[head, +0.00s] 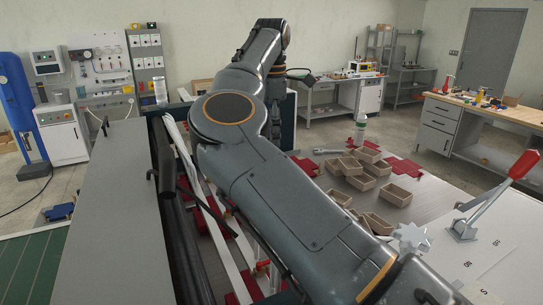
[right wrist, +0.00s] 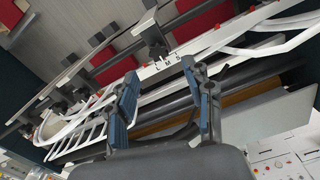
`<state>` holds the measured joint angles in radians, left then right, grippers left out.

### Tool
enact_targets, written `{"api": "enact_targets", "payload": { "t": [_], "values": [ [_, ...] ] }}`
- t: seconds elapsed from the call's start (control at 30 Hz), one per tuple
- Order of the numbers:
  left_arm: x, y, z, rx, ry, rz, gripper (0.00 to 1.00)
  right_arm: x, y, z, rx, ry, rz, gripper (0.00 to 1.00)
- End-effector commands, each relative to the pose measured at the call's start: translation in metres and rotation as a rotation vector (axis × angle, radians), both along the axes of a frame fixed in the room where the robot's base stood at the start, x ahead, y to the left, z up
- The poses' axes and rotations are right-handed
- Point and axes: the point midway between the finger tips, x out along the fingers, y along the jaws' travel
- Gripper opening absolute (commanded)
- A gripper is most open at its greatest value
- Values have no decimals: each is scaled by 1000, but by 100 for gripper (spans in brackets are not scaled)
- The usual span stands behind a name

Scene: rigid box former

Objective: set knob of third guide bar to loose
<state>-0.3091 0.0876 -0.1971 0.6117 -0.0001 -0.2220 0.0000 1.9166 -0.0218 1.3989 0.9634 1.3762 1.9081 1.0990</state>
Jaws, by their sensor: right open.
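My right gripper (right wrist: 158,88) is open in the right wrist view, with nothing between its blue-padded fingers. Beyond the fingertips runs a white bar (right wrist: 205,43) marked with the letters L, M and S. A dark clamp-like knob (right wrist: 152,36) sits by this bar, apart from the fingers. Other dark knobs are farther left, and I cannot tell which belongs to the third guide bar or how it is set. In the head view, long pale guide rails (head: 222,228) are partly hidden by my right arm. My left gripper is not seen.
Several brown boxes (head: 355,178) lie on the machine table, with a red-handled lever (head: 523,165) at right. A grey flat panel (head: 105,210) is at left. Red blocks (right wrist: 202,22) and white curved rails (right wrist: 275,45) crowd the area around the gripper.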

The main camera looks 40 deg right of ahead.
Motion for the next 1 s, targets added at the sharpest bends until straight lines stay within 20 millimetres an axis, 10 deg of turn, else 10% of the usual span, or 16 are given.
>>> {"api": "enact_targets", "payload": {
  "t": [0.3, 0.77, 1.0],
  "values": [
    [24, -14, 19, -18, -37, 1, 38, 0, 1, -53, 1, 3, 1, 52],
    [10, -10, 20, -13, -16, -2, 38, 0, 0, -67, 0, 0, 1, 52],
    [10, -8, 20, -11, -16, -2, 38, 0, 0, -66, 0, 0, 1, 3]
  ]
}}
